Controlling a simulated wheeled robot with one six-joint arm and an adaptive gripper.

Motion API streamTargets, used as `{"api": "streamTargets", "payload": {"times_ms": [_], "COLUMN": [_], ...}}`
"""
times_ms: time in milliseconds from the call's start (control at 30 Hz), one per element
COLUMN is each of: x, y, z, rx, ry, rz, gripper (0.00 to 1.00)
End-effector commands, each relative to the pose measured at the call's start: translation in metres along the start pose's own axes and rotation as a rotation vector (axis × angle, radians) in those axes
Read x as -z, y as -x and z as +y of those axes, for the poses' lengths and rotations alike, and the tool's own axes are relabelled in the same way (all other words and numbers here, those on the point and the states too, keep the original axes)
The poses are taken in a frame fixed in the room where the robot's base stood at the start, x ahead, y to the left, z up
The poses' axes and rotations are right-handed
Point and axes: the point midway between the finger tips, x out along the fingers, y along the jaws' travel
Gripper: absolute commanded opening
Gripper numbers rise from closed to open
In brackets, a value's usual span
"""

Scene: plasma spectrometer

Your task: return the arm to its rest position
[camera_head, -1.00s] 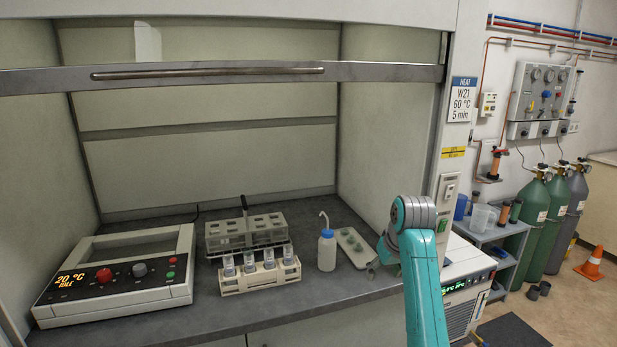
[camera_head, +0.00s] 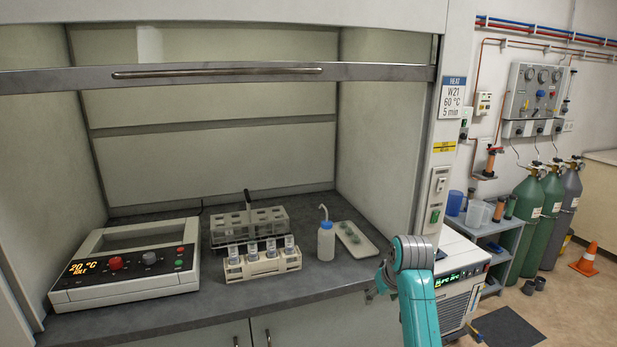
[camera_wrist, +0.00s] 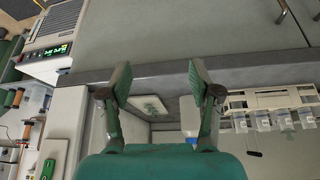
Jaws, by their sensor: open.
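My gripper (camera_wrist: 160,80) is open and empty in the wrist view, its two fingers apart with the bench's front edge behind them. In the head view my gripper (camera_head: 376,286) is partly hidden by my teal arm, in front of the fume hood at its right side. It touches nothing that I can see.
On the hood bench stand a heater (camera_head: 125,270) reading 20 °C, a grey rack (camera_head: 248,226), a cream rack (camera_head: 263,262) with several capped vials, a wash bottle (camera_head: 326,240) and a white tray (camera_head: 355,240). A cabinet (camera_head: 462,280) with a green display stands right of the hood.

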Motion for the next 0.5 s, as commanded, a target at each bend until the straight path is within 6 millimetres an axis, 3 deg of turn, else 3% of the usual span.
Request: {"api": "streamTargets", "payload": {"times_ms": [267, 500], "x": [-0.061, -0.139], "y": [-0.058, -0.106], "z": [-0.007, -0.017], "rx": [-0.013, -0.033], "ry": [-0.018, -0.04], "rz": [0.061, 0.148], "gripper": [0.63, 0.63]}}
